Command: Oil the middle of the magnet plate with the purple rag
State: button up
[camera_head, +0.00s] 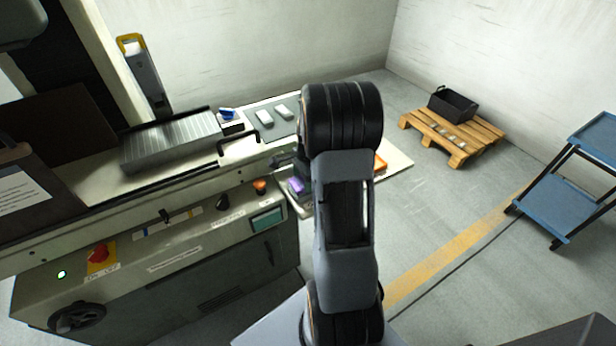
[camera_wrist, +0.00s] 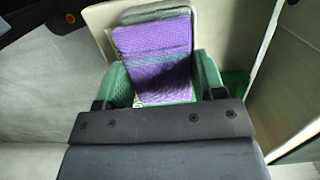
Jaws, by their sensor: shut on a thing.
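The purple rag (camera_wrist: 152,55) fills the space between the green fingertips of my gripper (camera_wrist: 155,85) in the wrist view. My gripper is shut on the rag. In the head view the rag (camera_head: 296,186) shows as a small purple patch beside my arm, at the front edge of the machine, and most of my gripper is hidden there. The magnet plate (camera_head: 172,140) is a grey, finely ribbed slab on the machine bed at the left. My gripper is to the right of the plate and apart from it.
A small blue item (camera_head: 228,114) and pale blocks (camera_head: 265,118) lie right of the plate. The control panel has a red knob (camera_head: 100,254) and an orange button (camera_head: 260,186). A pallet (camera_head: 455,140) with a black crate (camera_head: 452,104) and a blue cart (camera_head: 560,205) stand right.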

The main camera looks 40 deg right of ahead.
jog(key=shift+f+b, duration=0.3)
jog(key=shift+f, duration=0.3)
dwell(1.2)
jog(key=shift+r, duration=0.1)
jog(key=shift+r+p, duration=2.85)
jog(key=shift+r, duration=0.65)
